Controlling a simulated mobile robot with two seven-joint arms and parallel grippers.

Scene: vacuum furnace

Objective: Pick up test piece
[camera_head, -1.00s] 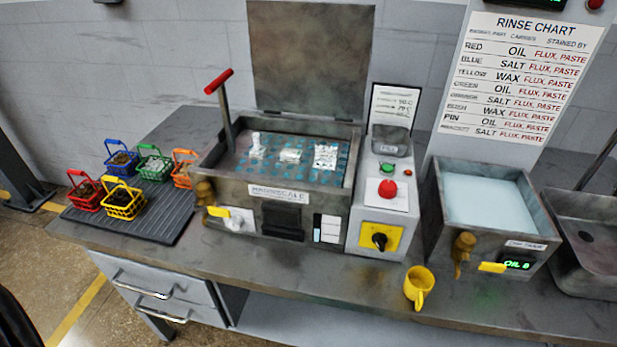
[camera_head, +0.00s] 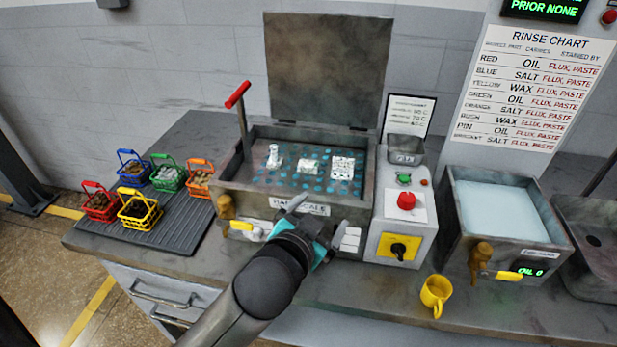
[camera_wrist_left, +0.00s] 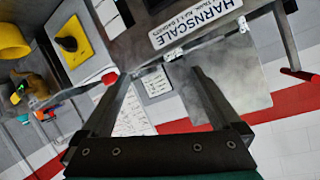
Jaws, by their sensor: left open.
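Three small silvery pieces sit inside the open tank (camera_head: 228,188) on its blue-dotted floor: an upright, bottle-like piece (camera_head: 273,157), a low block (camera_head: 308,166) and a crinkled, squarish piece (camera_head: 343,168). I cannot tell which is the test piece. My left gripper (camera_head: 318,218) is open and empty, in front of the tank's front wall and apart from the pieces. Its two fingers also show in the left wrist view (camera_wrist_left: 160,85), with nothing between them; the pieces do not show there. My right gripper is not in view.
The tank's raised lid (camera_head: 328,70) and red-handled lever (camera_head: 240,110) stand up behind and left. Several coloured baskets sit on a ribbed mat (camera_head: 180,232) at left. A control box (camera_head: 402,215), yellow mug (camera_head: 436,292) and liquid-filled basin (camera_head: 462,232) are at right.

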